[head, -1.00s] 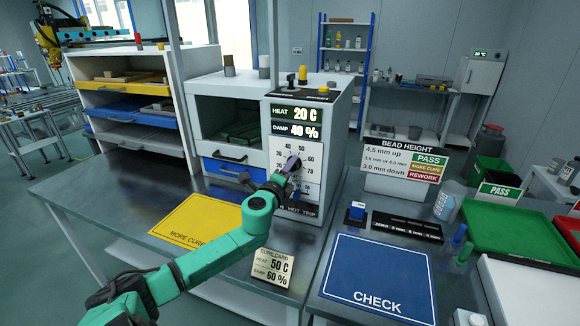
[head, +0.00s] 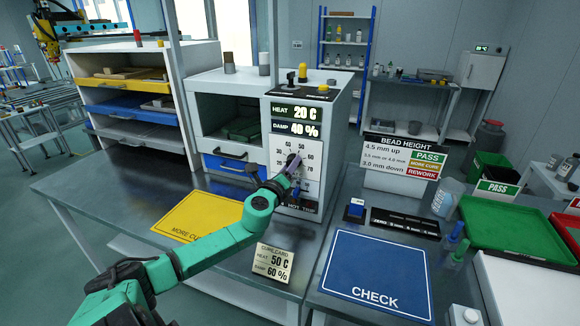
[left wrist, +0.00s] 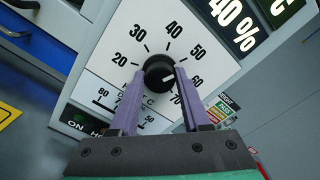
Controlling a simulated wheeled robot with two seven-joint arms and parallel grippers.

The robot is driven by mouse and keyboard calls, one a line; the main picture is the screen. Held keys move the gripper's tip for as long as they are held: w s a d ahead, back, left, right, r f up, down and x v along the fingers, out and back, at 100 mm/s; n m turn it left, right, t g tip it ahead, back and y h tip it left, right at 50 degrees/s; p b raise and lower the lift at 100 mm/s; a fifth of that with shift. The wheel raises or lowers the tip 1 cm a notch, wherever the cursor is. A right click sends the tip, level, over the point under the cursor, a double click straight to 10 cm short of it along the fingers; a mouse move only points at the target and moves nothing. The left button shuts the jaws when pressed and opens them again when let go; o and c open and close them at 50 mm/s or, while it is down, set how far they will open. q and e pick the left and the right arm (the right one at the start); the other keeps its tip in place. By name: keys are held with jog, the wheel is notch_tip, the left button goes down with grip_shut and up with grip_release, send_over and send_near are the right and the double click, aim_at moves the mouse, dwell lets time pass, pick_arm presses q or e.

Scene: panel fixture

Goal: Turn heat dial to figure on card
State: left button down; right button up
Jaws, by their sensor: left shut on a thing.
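The heat dial (left wrist: 158,72) is a black round knob on a white scale plate with figures from 20 to 70. My left gripper (head: 293,163) is at it, with purple fingers on either side of the knob, shut on it; the fingers also show in the left wrist view (left wrist: 157,82). A small white mark on the knob points right and slightly down. The panel display (head: 297,112) reads HEAT 20 C and DAMP 40 %. The cure card (head: 273,263) on the bench reads HEAT 50 C, DAMP 60 %. My right gripper is not in view.
A second scale, partly hidden by my fingers, lies below the dial, with a blue handle (head: 296,194) near it. A yellow MORE CURE mat (head: 199,216) and a blue CHECK mat (head: 377,274) lie on the benches. A bead-height sign (head: 402,158) stands to the right.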

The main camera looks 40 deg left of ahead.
pick_arm(q)
jog(key=shift+c, duration=1.8)
grip_release()
jog(key=b+v, duration=0.1)
jog(key=v, duration=1.3)
jog(key=shift+s, duration=0.25)
jog(key=shift+d, duration=0.1)
